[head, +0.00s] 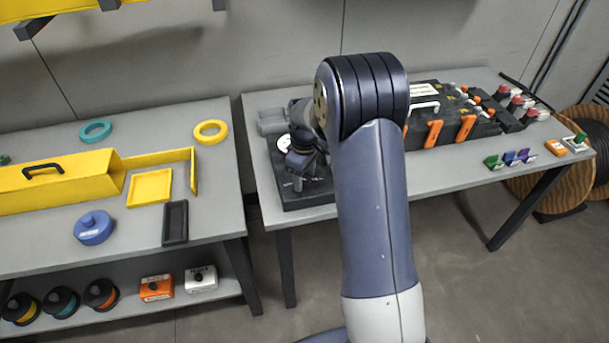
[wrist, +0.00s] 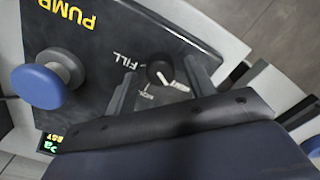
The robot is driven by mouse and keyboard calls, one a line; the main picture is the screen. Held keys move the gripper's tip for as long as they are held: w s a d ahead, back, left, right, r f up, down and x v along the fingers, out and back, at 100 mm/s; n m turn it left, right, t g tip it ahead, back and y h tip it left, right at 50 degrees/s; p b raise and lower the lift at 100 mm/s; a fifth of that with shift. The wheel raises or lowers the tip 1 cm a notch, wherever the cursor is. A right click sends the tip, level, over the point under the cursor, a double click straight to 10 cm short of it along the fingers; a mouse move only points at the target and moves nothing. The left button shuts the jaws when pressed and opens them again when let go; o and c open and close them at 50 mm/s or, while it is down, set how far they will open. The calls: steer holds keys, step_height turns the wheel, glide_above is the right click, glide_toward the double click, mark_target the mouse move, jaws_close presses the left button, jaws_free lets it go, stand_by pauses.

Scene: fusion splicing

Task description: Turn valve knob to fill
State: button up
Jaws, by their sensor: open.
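The valve knob (wrist: 158,70) is small, round and dark, with a white pointer mark at its lower right edge. It sits on the black pump panel (wrist: 105,45), beside the FILL label (wrist: 128,62) on its left. Other small white lettering below it is too small to read surely. My gripper (wrist: 160,72) is open, with one finger on each side of the knob; I cannot tell whether they touch it. In the head view my gripper (head: 303,170) is over the pump unit's black base (head: 300,200), and my arm hides part of it.
A blue round knob (wrist: 40,86) stands up from the panel left of my gripper. In the head view, a black case (head: 432,112) with orange latches stands to the right on the same table.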

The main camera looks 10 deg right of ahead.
steer(key=shift+f, duration=0.2)
steer(key=shift+c, duration=0.2)
steer(key=c, duration=0.9)
steer(key=shift+c, duration=0.2)
